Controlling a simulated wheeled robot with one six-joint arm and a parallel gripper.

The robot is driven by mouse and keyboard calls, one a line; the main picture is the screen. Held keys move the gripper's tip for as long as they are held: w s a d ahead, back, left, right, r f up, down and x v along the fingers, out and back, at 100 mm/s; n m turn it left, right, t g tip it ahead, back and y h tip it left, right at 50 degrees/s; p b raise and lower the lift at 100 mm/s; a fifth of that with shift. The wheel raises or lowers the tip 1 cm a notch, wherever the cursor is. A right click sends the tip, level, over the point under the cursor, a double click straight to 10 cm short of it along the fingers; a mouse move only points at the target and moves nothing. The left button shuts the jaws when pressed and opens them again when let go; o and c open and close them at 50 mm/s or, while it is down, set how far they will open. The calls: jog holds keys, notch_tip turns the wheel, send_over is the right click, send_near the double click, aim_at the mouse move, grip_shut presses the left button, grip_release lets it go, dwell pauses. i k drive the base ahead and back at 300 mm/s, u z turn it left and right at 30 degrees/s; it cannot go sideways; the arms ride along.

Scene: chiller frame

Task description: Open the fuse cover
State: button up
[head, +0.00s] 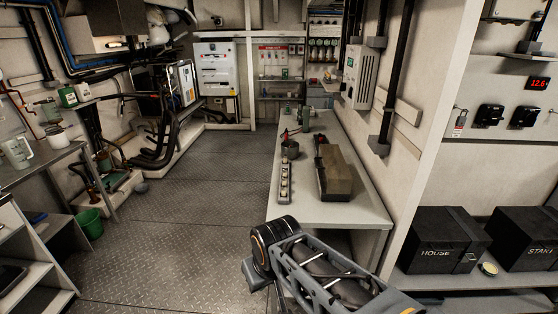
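I cannot make out a part that is clearly the fuse cover. Electrical fittings show in several places. A white wall cabinet (217,68) with its front closed stands at the back. A pale grey louvred box (360,76) hangs on the wall above the bench. At the right, a wall panel (517,103) carries two black switches (490,115) and a red "12.6" display (538,83). Part of my arm shows at the bottom middle, in front of the bench. My gripper's fingers are not visible.
A long bench (345,205) holds a brown-and-black case (337,172), a strip of small parts (285,182) and a dark pot (290,149). Black "HOUSE" (437,240) and "START" (525,238) boxes stand on the right shelf. The plated floor (200,190) at left centre is clear.

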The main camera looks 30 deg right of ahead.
aim_at(332, 162)
jog(key=u, duration=0.2)
jog(key=i, duration=0.75)
jog(key=z, duration=0.55)
jog(key=i, duration=0.45)
jog(key=z, duration=0.4)
